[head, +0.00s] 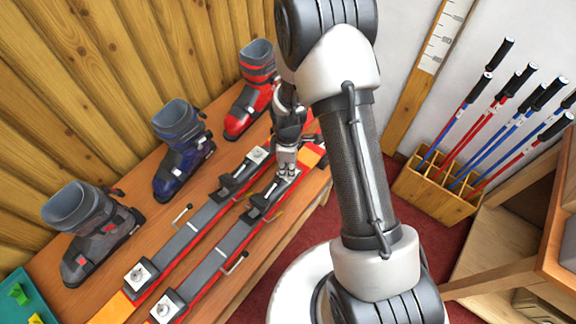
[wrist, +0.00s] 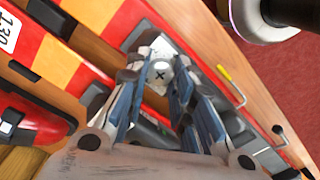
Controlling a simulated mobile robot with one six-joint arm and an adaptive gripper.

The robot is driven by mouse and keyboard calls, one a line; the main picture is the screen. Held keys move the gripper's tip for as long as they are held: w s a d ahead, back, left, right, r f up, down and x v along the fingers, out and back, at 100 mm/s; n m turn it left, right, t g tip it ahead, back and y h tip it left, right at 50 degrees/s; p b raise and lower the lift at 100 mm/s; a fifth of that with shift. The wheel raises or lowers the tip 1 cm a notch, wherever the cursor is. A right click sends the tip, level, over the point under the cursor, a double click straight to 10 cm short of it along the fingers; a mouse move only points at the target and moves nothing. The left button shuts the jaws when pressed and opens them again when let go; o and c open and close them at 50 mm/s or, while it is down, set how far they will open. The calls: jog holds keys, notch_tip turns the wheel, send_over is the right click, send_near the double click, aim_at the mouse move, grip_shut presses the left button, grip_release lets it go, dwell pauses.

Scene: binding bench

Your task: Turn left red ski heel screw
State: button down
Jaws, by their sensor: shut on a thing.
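Two red skis lie side by side on the bench: one nearer the boots (head: 197,223) and one nearer the bench's front edge (head: 221,250). My gripper (head: 286,168) is over the far binding plate of the ski nearer the front edge. In the wrist view, a pale round screw head (wrist: 160,75) with a dark cross slot sits between my fingertips, and the gripper (wrist: 160,72) is shut on it. The other ski's far plate (head: 258,155) is uncovered. Near plates (head: 138,276) and (head: 166,306) also carry screws.
Grey (head: 95,230), blue (head: 182,150) and red (head: 252,90) boots stand along the wooden wall. Small levers (head: 236,263) stick out beside the bindings. A teal tray (head: 32,303) is at the near left. A pole rack (head: 433,190) stands on the floor at right.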

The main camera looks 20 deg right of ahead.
jog(key=shift+n, duration=0.8)
jog(key=c, duration=1.4)
grip_release()
jog(key=shift+o, duration=0.2)
jog(key=shift+r, duration=0.1)
jog(key=shift+r, duration=3.9)
jog(key=shift+r, duration=0.1)
